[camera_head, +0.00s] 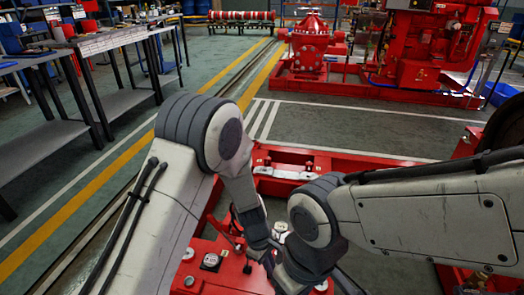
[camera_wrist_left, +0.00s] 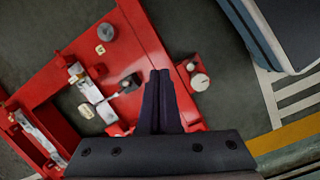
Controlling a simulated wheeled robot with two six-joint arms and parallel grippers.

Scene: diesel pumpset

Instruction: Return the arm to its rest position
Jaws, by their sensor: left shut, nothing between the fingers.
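My left arm (camera_head: 205,140) comes in from the left of the head view, bends at a dark ribbed joint and runs down over the red frame. In the left wrist view my left gripper (camera_wrist_left: 160,76) is shut and empty, its two dark fingers pressed together above the red frame. In the head view the left fingers are partly lost among dark wrist parts. My right arm (camera_head: 430,215) reaches in from the right to a rounded joint (camera_head: 313,212). Its dark wrist bends down at the bottom centre, close beside the left wrist. The right fingers cannot be made out.
A red base frame (camera_head: 226,270) with small fittings lies under both arms. Grey workbenches (camera_head: 60,100) stand at the left. A red pump (camera_head: 308,48) and engine (camera_head: 425,45) stand at the back right. The floor (camera_head: 345,128) between is clear, with painted lines.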

